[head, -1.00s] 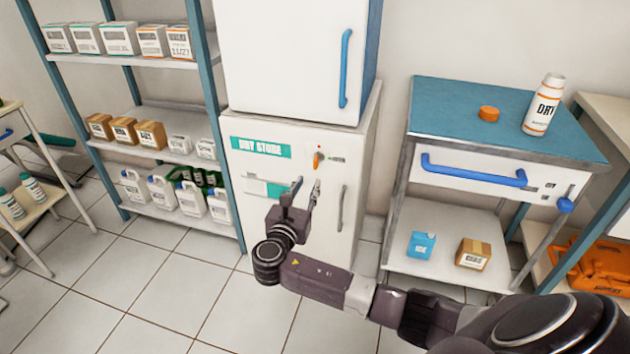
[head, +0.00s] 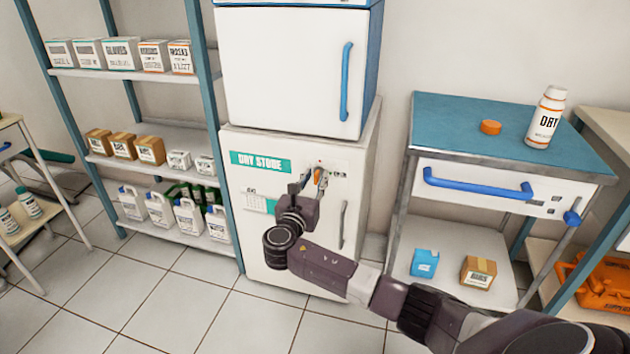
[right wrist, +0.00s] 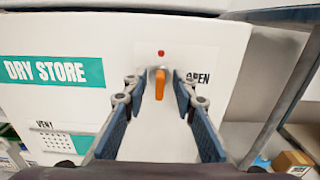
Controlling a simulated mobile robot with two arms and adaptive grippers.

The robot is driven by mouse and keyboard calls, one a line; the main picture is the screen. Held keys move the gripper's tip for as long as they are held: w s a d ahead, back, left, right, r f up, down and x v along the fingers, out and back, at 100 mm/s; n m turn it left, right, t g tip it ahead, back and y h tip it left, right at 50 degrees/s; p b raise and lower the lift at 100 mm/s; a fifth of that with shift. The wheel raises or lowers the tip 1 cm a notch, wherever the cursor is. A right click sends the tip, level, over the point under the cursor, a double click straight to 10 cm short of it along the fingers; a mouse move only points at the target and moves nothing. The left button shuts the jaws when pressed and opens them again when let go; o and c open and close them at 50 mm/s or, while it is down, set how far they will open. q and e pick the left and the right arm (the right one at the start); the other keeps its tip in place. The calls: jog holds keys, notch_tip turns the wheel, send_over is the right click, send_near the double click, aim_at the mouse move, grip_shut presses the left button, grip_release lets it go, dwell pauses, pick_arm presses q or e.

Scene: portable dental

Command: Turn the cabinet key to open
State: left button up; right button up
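The white dry store cabinet (head: 262,262) stands at centre, its door shut, with a teal label and a grey handle (head: 342,225). Its orange key (right wrist: 160,84) points straight down in the right wrist view, below a small red light (right wrist: 161,54) and left of the word OPEN. In the head view the key (head: 319,175) is partly covered by my right gripper (head: 313,178). In the right wrist view my right gripper (right wrist: 158,88) is open, one finger on each side of the key, with visible gaps. My left gripper is not in view.
A white unit with a blue handle (head: 346,82) sits on top of the cabinet. A shelf rack (head: 210,75) stands at left. A blue-topped cart (head: 440,115) stands at right, with a bottle (head: 546,117) and an orange cap (head: 490,127). Tiled floor in front is clear.

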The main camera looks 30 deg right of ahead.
jog(key=shift+w+d, duration=0.1)
grip_shut()
dwell(0.4)
